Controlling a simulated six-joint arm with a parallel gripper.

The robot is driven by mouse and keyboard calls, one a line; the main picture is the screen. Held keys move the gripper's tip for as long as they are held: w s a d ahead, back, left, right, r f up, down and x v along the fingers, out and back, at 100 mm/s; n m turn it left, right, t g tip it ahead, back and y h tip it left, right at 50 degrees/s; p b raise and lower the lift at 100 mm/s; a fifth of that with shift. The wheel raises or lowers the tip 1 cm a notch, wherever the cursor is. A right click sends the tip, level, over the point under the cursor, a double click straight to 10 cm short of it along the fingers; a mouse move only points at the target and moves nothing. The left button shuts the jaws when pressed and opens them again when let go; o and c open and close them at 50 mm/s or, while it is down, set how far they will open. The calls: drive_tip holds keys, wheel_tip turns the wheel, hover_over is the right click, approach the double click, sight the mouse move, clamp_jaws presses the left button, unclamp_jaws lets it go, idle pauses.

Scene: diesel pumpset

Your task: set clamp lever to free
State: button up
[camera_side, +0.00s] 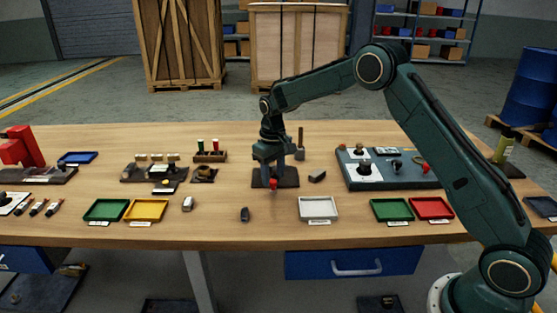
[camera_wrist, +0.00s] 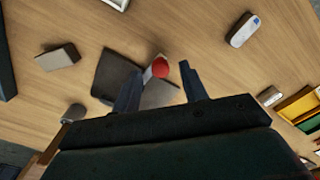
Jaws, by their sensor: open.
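A lever with a red ball knob (camera_side: 273,183) stands at a dark base plate (camera_side: 289,180) near the middle of the table. In the wrist view the red knob (camera_wrist: 160,69) tops a short pale arm over the dark plate (camera_wrist: 113,72). My gripper (camera_side: 272,170) points down over this plate, close to the knob. In the wrist view my gripper (camera_wrist: 161,76) is open, with one finger on each side of the knob. No grip on the knob shows. The lever's lower part and pivot are mostly hidden by my gripper.
A dark post (camera_side: 300,140) stands behind the plate, and a small dark block (camera_side: 317,176) lies to its right. A grey board with fittings (camera_side: 390,180) is farther right. A white tray (camera_side: 318,207) and a small dark object (camera_side: 245,214) are in front.

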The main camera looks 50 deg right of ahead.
drive_tip(key=shift+f, duration=0.65)
clamp_jaws()
